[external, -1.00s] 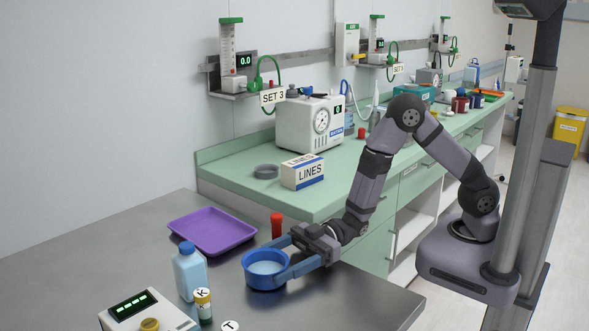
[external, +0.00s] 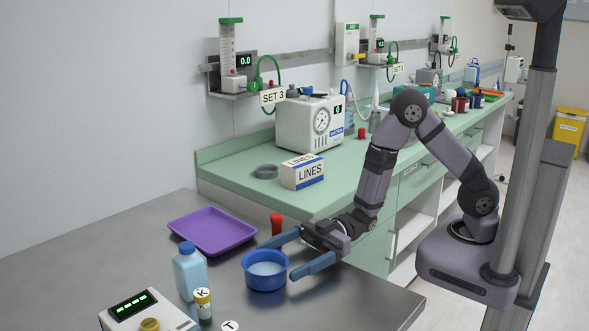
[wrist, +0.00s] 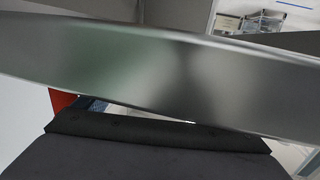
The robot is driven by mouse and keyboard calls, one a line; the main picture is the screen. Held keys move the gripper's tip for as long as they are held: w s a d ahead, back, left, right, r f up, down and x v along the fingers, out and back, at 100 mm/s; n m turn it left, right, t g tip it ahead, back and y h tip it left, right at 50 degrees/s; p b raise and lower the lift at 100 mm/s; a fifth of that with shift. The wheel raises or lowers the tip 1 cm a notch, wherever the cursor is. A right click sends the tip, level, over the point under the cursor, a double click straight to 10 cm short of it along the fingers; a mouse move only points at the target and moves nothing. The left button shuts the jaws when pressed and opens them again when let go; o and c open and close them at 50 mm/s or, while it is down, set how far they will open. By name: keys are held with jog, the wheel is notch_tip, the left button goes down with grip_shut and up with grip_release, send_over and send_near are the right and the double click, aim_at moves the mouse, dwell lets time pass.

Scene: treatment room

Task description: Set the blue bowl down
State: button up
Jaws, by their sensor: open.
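The blue bowl (external: 265,283) stands upright on the steel table (external: 350,300), with a pale content inside. My gripper (external: 289,257) is open just behind and to the right of the bowl, its two blue fingers spread wide. The nearer finger ends close to the bowl's right side; the bowl is not between closed fingers. In the wrist view the bowl cannot be made out; a large grey metallic surface fills most of it.
A purple tray (external: 212,231) lies behind the bowl to the left. A blue-capped bottle (external: 189,272), a small vial (external: 203,307) and a display box (external: 146,312) stand left of it. A red-topped item (external: 277,224) is close to the far finger. The table's right front is clear.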

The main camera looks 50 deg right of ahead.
jog(key=v, duration=0.8)
jog(key=shift+d+b, duration=0.35)
jog(key=shift+d, duration=0.05)
